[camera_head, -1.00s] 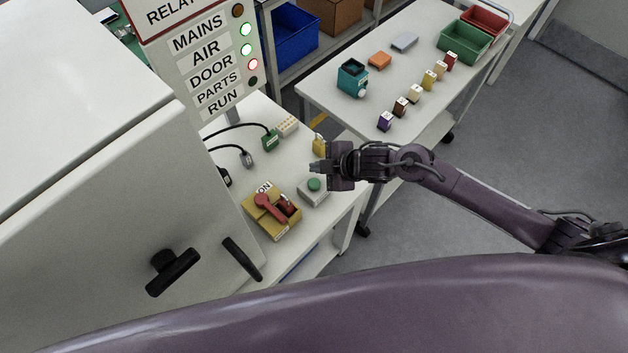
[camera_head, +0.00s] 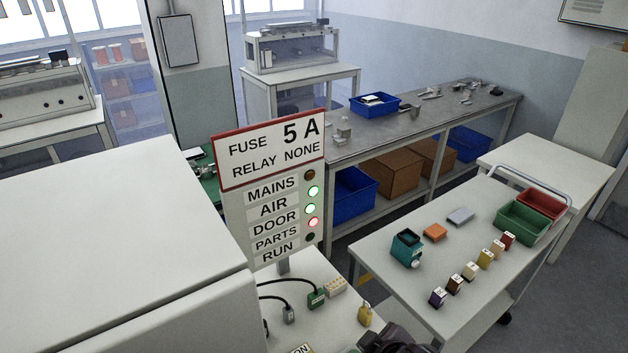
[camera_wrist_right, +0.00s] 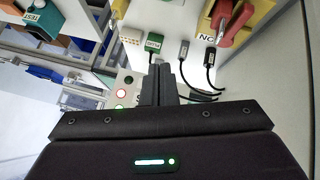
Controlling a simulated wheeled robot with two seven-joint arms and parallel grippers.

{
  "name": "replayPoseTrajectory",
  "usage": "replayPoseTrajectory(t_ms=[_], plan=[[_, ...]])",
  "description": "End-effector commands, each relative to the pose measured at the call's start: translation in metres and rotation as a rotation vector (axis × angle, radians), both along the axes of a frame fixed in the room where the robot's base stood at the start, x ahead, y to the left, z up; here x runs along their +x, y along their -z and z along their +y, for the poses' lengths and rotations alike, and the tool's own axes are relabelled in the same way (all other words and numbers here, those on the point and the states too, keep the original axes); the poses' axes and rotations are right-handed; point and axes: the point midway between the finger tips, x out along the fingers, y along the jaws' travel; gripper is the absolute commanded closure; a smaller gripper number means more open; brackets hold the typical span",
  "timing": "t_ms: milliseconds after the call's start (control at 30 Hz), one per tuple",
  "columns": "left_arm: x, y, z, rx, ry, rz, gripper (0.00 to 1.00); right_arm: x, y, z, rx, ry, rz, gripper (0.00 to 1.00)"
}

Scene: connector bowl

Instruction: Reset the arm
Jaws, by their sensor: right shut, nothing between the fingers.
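My right gripper is shut and empty. Its two dark fingers (camera_wrist_right: 163,80) are together in the right wrist view, above the white bench. In the head view only a dark part of my right arm shows at the bottom edge, and its fingers are hard to make out. In the wrist view a red switch handle (camera_wrist_right: 232,22) on a yellow base and a green plug (camera_wrist_right: 152,42) lie beyond the fingers, apart from them. My left gripper is in neither view.
A status sign (camera_head: 268,160) stands behind the bench, beside a large white cabinet (camera_head: 110,250). A white cart (camera_head: 400,295) at right holds a teal device (camera_head: 406,248), several small coloured blocks, a green bin (camera_head: 523,222) and a red bin (camera_head: 541,203). Grey floor lies beyond.

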Motion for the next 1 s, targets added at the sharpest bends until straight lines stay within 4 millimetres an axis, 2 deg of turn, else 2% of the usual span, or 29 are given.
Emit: replayPoseTrajectory(t_ms=[100,300,567,600,867,1000], plan=[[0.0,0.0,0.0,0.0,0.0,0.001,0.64,-0.025,-0.01,-0.023,0.035,0.168,0.1,1.0],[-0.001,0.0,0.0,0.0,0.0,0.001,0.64,-0.066,-0.02,-0.058,0.071,0.387,0.253,1.0],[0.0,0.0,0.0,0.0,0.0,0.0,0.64,-0.119,-0.03,-0.091,0.109,0.61,0.43,1.0],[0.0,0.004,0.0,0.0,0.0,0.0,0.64,-0.113,-0.014,-0.09,0.103,0.6,0.428,1.0],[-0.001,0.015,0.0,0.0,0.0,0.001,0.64,-0.1,0.054,-0.087,0.093,0.593,0.444,1.0],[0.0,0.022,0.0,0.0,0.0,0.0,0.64,-0.096,0.099,-0.086,0.088,0.592,0.457,1.0]])
